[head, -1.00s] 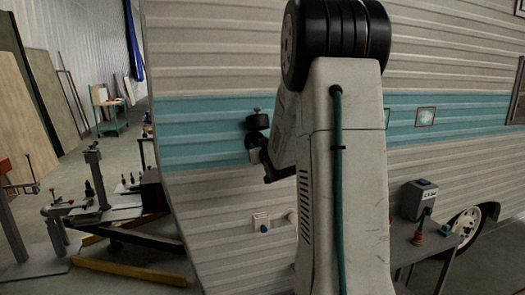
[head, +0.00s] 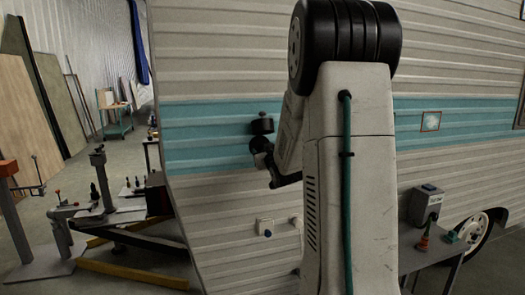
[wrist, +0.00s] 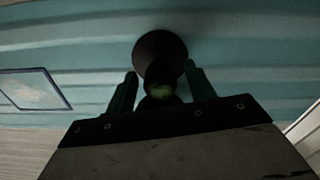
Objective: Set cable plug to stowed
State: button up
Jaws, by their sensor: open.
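My gripper (wrist: 161,72) is open in the wrist view, with its two fingers spread on either side of a dark round thing (wrist: 158,47) with a dull green spot. I cannot tell whether this is the plug, or whether the fingers touch it. The head view shows my gripper end small and dark in front of the turquoise stripe. A black knob-like shape (head: 262,126) shows just above it. An orange plug-like piece (head: 423,241) stands on the grey cart top at right, by a grey box (head: 426,203). No cable can be made out clearly.
The camper wall (head: 225,75) fills the middle. The cart (head: 412,262) is at right. My arm hides part of the wall.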

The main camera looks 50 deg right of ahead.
jog(key=v, duration=0.5)
jog(key=shift+s+a, duration=0.15)
jog(key=shift+s, duration=0.05)
